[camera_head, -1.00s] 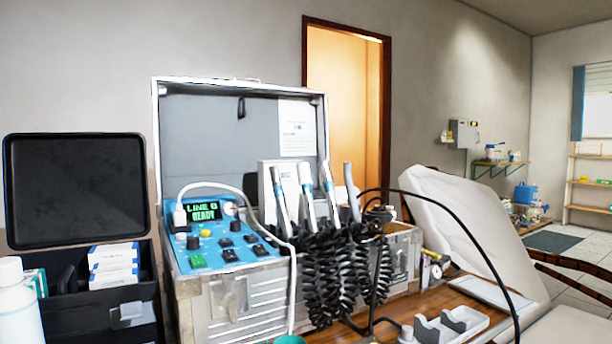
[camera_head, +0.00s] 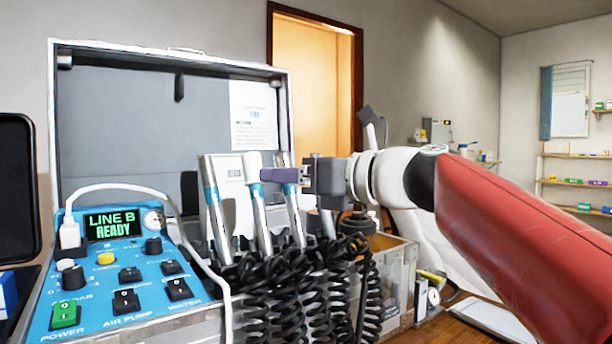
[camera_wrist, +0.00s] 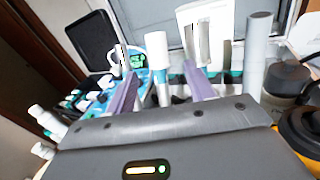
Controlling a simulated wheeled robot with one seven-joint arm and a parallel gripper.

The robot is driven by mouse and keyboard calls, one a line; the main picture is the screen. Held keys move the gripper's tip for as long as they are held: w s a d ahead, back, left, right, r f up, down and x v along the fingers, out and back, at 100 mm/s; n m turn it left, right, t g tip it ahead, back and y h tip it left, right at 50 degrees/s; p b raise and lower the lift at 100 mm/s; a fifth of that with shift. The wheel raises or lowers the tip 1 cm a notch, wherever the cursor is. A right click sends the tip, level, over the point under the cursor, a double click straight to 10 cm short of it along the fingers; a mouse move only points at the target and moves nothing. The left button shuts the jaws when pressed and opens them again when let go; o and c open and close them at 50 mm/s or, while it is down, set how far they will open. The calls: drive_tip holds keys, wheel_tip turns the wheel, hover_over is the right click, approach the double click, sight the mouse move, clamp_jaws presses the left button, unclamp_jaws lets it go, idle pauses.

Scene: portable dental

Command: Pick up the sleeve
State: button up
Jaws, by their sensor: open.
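A row of upright handpieces stands in the open case. One handpiece (camera_head: 259,215) has a white sleeve-like top (camera_head: 253,163) and a teal band below it; I take this top as the sleeve, though I cannot be sure. My gripper (camera_head: 264,175) comes in from the right, its purple finger level with and close to that top. In the wrist view, my open gripper (camera_wrist: 161,72) has its two purple fingers apart, with the white top (camera_wrist: 157,45) showing between them. I cannot tell whether the fingers touch it. The gripper partly hides the handpieces to the right.
Black coiled hoses (camera_head: 275,295) hang in front of the handpieces. A blue control panel (camera_head: 130,275) reading "LINE B READY" lies to the left, with a white cable (camera_head: 190,225) arching from it. The case lid (camera_head: 120,130) stands open behind. A grey cylinder (camera_wrist: 259,50) rises right of the fingers.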

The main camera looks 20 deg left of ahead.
sight(259, 162)
drive_tip(key=shift+m, duration=0.3)
drive_tip(key=w+a, duration=0.1)
drive_tip(key=a, duration=0.1)
drive_tip(key=a+r, duration=0.1)
drive_tip(key=a, duration=0.2)
drive_tip(key=w+a, duration=0.1)
drive_tip(key=a, duration=0.1)
drive_tip(key=shift+w+a+r+p, duration=0.3)
drive_tip(key=shift+a+r+p, duration=0.05)
drive_tip(key=shift+a+r, duration=0.05)
drive_tip(key=shift+c, duration=0.3)
drive_tip(key=c, duration=1)
